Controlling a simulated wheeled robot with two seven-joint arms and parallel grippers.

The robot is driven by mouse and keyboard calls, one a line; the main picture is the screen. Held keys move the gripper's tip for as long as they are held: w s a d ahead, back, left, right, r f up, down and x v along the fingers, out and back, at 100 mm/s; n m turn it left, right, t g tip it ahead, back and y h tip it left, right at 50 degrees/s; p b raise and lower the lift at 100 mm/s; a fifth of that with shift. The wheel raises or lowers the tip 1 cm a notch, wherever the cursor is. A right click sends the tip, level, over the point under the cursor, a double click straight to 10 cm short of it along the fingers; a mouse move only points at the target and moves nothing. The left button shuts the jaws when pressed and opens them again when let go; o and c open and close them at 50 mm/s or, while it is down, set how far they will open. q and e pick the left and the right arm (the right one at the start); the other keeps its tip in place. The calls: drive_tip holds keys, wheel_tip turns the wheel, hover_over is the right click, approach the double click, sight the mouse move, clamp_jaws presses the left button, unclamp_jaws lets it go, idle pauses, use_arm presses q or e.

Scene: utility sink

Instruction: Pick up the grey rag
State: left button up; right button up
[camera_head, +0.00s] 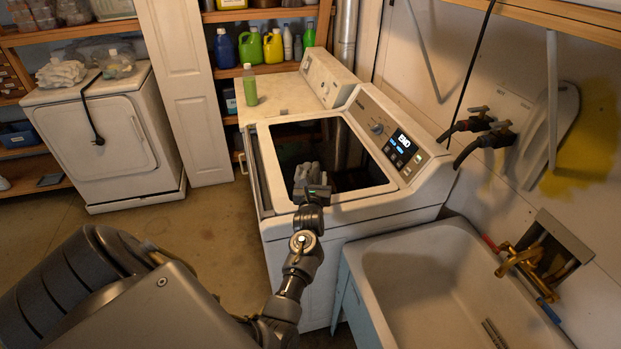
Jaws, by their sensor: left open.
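A small grey crumpled thing, which looks like the grey rag (308,171), is on the dark glass lid of the white washing machine (335,215), near the lid's front edge. My left gripper (313,187) is right in front of it in the picture and covers its lower part. The gripper is open, seen from behind, with its fingers largely hidden. I cannot tell whether the fingers touch the rag. My right gripper is not in view.
The washer's control panel (393,135) rises behind the lid. A utility sink (450,270) with a brass tap (520,258) is at the right. A green bottle (249,85) stands on a neighbouring machine. Pale cloth (61,73) lies on the left dryer (105,135).

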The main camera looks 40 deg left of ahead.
sight(315, 167)
use_arm(q)
drive_tip(key=shift+w, duration=0.1)
drive_tip(key=shift+w+a, duration=0.25)
drive_tip(key=shift+a, duration=0.05)
drive_tip(key=b+x, duration=0.2)
drive_tip(key=x, duration=0.1)
drive_tip(key=shift+w+a+f, duration=0.1)
drive_tip(key=shift+w+a, duration=0.05)
drive_tip(key=shift+w, duration=0.2)
drive_tip(key=shift+w+a+b, duration=0.3)
drive_tip(key=shift+w+b, duration=0.05)
drive_tip(key=shift+w, duration=0.05)
drive_tip(key=shift+s, duration=0.15)
drive_tip(key=shift+d, duration=0.1)
drive_tip(key=shift+c, duration=0.9)
drive_tip(key=c, duration=0.7)
clamp_jaws()
